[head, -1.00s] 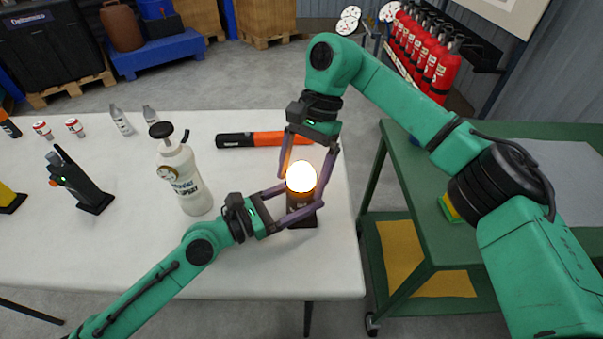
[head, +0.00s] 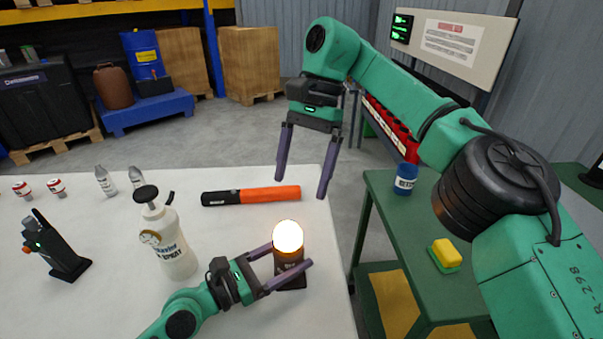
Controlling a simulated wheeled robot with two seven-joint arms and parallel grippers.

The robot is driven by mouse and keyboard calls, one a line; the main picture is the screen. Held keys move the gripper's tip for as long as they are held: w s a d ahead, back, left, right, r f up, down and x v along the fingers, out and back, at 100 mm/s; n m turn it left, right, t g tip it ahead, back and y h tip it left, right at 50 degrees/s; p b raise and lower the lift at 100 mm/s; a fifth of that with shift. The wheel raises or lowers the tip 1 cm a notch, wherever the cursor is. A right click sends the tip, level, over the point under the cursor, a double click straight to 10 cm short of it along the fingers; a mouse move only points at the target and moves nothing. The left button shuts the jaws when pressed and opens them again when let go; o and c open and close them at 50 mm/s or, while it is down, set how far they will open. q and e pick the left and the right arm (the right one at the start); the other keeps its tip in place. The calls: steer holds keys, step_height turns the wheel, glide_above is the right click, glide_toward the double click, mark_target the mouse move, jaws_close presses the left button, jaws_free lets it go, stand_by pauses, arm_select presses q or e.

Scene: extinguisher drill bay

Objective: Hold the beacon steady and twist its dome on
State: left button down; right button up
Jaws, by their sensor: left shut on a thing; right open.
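The beacon has a dark base (head: 290,272) standing upright on the white table, with a glowing dome (head: 287,236) on top. My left gripper (head: 287,257) is shut around the beacon's base from the left, low near the table. My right gripper (head: 302,182) is open and empty, above and behind the beacon, with its fingers pointing down and clear of the dome. The dome sits on the base; I cannot tell how tightly it is seated.
An orange and black flashlight (head: 251,196) lies behind the beacon on the white table (head: 120,300). A white spray bottle (head: 168,245) and a black handset (head: 55,248) stand to the left. A green cart (head: 395,235) at right carries a blue cup (head: 405,178) and a yellow sponge (head: 446,253).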

arm_select(q)
jaws_free()
